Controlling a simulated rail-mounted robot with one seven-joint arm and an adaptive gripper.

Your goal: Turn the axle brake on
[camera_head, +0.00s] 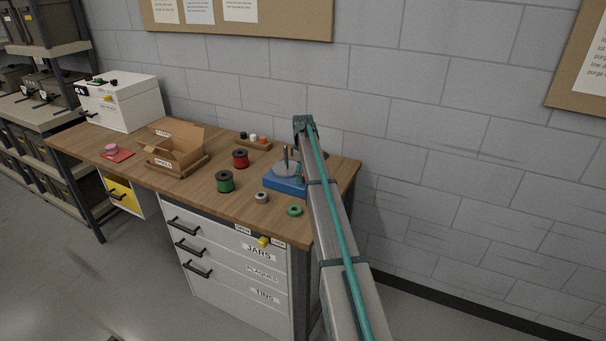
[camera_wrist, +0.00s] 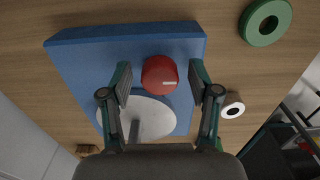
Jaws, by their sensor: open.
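The axle stand has a blue base (camera_head: 284,183) near the right end of the wooden bench, with a pale round plate and an upright grey axle (camera_head: 286,157). In the wrist view the blue base (camera_wrist: 80,62) fills the middle, with the white plate (camera_wrist: 155,116) on it. A round red knob (camera_wrist: 160,70) with a small pale mark sits on the base beside the plate. My gripper (camera_wrist: 160,78) is open, with one finger on each side of the knob and gaps visible between. In the head view my arm hides most of the gripper.
A green ring (camera_head: 294,210) and a small pale spool (camera_head: 261,198) lie in front of the base. Green (camera_head: 225,182) and red (camera_head: 240,159) spools stand to its left, near an open cardboard box (camera_head: 175,148). A wall rises behind the bench.

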